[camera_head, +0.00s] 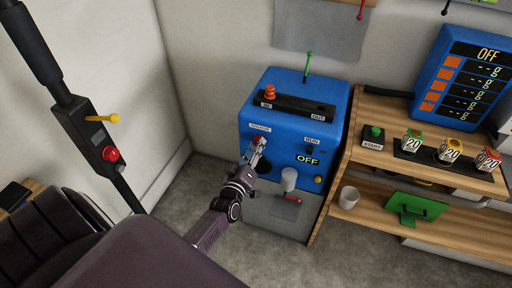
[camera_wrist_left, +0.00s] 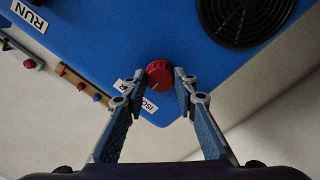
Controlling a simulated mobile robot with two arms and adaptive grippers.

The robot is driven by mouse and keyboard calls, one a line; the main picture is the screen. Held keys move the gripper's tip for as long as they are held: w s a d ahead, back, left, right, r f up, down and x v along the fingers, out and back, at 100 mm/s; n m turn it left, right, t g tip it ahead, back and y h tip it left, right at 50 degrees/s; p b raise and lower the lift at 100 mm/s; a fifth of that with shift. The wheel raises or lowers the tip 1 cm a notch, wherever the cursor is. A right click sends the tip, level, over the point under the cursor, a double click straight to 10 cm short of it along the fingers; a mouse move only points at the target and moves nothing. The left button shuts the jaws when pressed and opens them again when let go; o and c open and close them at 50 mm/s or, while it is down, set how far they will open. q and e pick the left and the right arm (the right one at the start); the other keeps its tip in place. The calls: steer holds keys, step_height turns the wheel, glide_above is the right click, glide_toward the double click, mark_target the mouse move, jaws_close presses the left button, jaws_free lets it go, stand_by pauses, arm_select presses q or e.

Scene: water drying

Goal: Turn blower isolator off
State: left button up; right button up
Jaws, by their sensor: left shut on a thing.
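The blue blower unit (camera_head: 291,110) stands against the wall in the head view. Its red isolator knob (camera_wrist_left: 159,73) sits on the blue panel beside the ISOLATOR label, partly hidden in the wrist view. My left gripper (camera_head: 260,143) reaches the panel's left side, under the small label. In the wrist view my left gripper (camera_wrist_left: 159,77) has a fingertip on each side of the knob and is shut on it. In the head view the fingers largely hide the knob. The unit's display reads OFF, under a RUN label. My right gripper is not in view.
A wooden shelf (camera_head: 372,166) stands right of the unit, with a START button (camera_head: 374,133) and several small labelled jars. A blue display board (camera_head: 464,78) stands above. A white cup (camera_head: 349,197) and green panel (camera_head: 417,206) are lower down. The grey floor left of the unit is clear.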

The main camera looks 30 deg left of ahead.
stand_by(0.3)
arm_select(q)
steer(key=o, duration=1.2)
steer(key=shift+c, duration=0.2)
steer(key=shift+s, duration=0.15)
steer(key=v, duration=1.1)
steer(key=shift+s+d, duration=0.2)
steer(key=shift+s, duration=0.15)
steer(key=s+d+f+m+g+h, duration=0.1)
steer(key=s+d+f+m+g, duration=0.25)
steer(key=f, duration=0.65)
steer(key=s+d+f+m+g+h, duration=0.25)
steer(key=s+f, duration=0.25)
steer(key=f, duration=0.5)
steer(key=s+d+f+m+g+h, duration=0.15)
steer(key=s+d+f, duration=0.3)
steer(key=f, duration=0.45)
steer(key=s+f+m+g, duration=0.2)
steer(key=s+f, duration=0.3)
steer(key=s, duration=0.4)
steer(key=s+f+m+g, duration=0.2)
steer(key=s+f+g, duration=0.2)
steer(key=s, duration=0.5)
steer(key=s+f+m+g+y, duration=0.1)
steer(key=s+f+m+g, duration=0.2)
steer(key=s, duration=0.6)
step_height(320, 180, down, 3)
steer(key=shift+d+r, duration=0.15)
steer(key=shift+d, duration=0.05)
